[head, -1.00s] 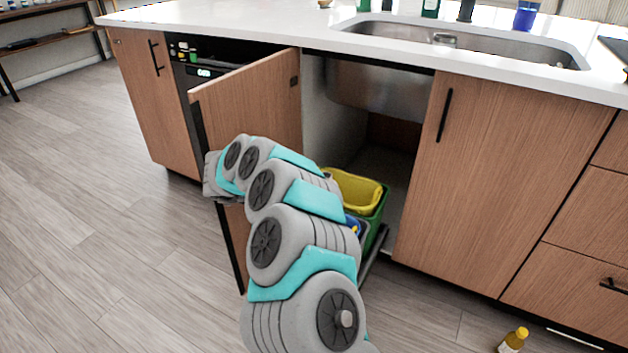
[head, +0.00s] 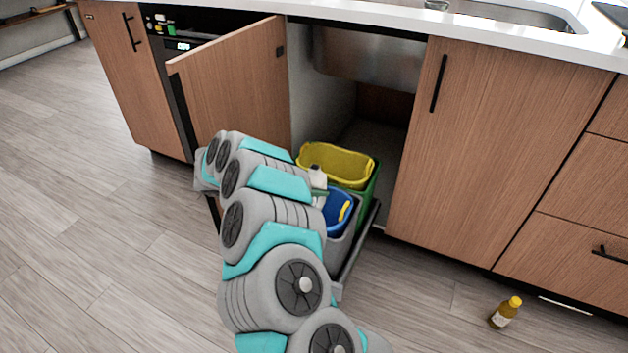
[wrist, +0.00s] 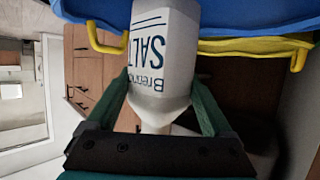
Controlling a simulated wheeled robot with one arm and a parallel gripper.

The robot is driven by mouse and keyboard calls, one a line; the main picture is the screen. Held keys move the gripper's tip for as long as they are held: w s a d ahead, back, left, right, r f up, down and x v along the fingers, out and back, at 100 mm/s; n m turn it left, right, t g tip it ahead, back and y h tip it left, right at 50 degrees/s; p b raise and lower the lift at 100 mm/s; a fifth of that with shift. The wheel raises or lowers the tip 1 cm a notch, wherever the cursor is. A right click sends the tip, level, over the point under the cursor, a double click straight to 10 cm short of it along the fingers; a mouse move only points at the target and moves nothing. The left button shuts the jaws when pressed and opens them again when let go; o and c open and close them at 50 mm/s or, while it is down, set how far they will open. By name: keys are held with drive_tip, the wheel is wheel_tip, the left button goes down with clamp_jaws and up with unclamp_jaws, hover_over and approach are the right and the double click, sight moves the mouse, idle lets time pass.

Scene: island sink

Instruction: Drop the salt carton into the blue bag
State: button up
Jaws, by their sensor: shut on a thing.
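The salt carton (wrist: 165,50) is white with blue "SALT" lettering and fills the middle of the wrist view. My gripper (wrist: 163,88) is shut on it, with a green finger on each side. In the head view the pale carton (head: 317,177) shows just past my arm, near the bins, and my gripper is mostly hidden by the arm. The blue bag (head: 334,208) lines the nearer bin, open at the top, with a yellow piece at its side. Its blue edge (wrist: 250,20) crosses the top of the wrist view behind the carton. The carton's exact height above the bag is unclear.
A yellow bag (head: 350,167) lines the green bin behind the blue one. The bins stand on a pull-out below the sink, beside the open cabinet door (head: 235,85).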

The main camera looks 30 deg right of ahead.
sight(311, 177)
drive_tip(key=o, duration=1.6)
drive_tip(key=shift+c, duration=0.2)
drive_tip(key=shift+r, duration=0.15)
drive_tip(key=shift+r, duration=0.35)
drive_tip(key=shift+s+a+r+b, duration=0.1)
drive_tip(key=shift+s+r+b, duration=0.1)
drive_tip(key=shift+r, duration=0.45)
drive_tip(key=shift+s+a+r+b, duration=0.1)
drive_tip(key=shift+s+r, duration=0.1)
drive_tip(key=shift+r, duration=0.4)
drive_tip(key=s+a, duration=0.2)
drive_tip(key=s, duration=0.5)
drive_tip(key=s+a+r, duration=0.1)
drive_tip(key=s+a, duration=0.1)
drive_tip(key=s, duration=0.5)
drive_tip(key=shift+s+r+b, duration=0.3)
drive_tip(key=shift+b, duration=0.05)
